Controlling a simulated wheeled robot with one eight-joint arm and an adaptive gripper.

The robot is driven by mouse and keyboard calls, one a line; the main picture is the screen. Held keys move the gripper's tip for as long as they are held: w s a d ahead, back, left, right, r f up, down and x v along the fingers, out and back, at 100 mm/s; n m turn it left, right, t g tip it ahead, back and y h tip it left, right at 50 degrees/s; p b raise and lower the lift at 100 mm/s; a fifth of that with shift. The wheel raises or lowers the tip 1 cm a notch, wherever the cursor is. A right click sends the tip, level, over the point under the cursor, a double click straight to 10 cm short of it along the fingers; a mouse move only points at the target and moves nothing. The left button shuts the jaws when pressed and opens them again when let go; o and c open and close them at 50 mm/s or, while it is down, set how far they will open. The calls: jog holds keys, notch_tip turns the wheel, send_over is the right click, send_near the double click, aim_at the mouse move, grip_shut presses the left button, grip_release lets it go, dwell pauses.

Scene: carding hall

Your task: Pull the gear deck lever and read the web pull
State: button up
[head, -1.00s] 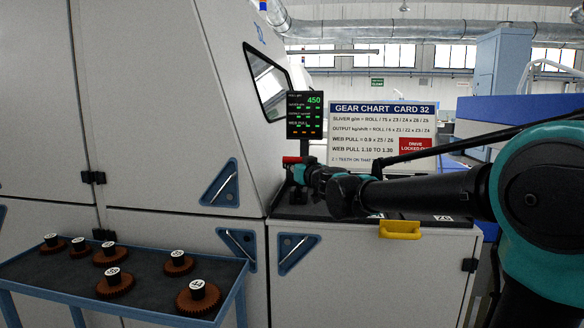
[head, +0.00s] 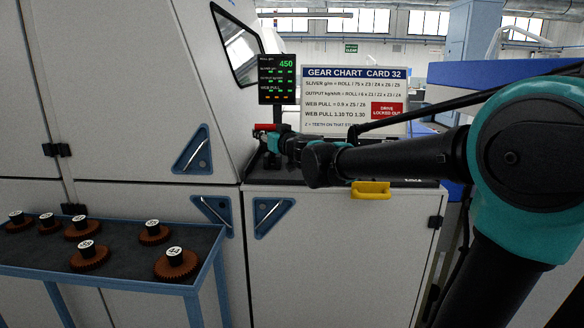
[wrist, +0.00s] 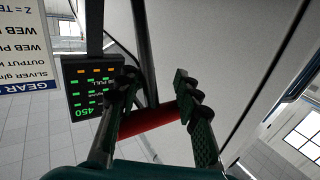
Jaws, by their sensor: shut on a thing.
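The red lever handle (head: 265,127) stands at the back left of the gear deck (head: 325,179), just below the readout. My gripper (head: 270,138) is at the handle. In the wrist view my gripper (wrist: 160,112) has its two dark fingers shut on the red handle (wrist: 150,120), which lies crosswise between them. The dark readout screen (head: 277,79) shows a green 450 on its top row. The web pull row has orange marks that I cannot read as a number. The screen also shows in the wrist view (wrist: 90,87), turned over. My arm hides part of the deck.
A gear chart sign (head: 352,92) stands behind the deck, with a red drive-locked label (head: 387,109). A yellow handle (head: 371,190) is on the deck's front edge. A blue-framed table (head: 120,272) with several brown gears stands at the lower left, beside grey machine panels.

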jog(key=shift+s+d+f, duration=0.3)
jog(key=shift+s+d, duration=0.3)
jog(key=s+d+f, duration=0.3)
jog(key=s+d, duration=0.1)
jog(key=s, duration=0.2)
jog(key=s+d+f, duration=0.3)
jog(key=s+d, duration=0.2)
jog(key=s, duration=0.1)
jog(key=shift+s+f, duration=0.2)
jog(key=shift+f, duration=0.05)
dwell(0.9)
dwell(0.4)
jog(key=v, duration=1.2)
jog(key=shift+a, duration=0.1)
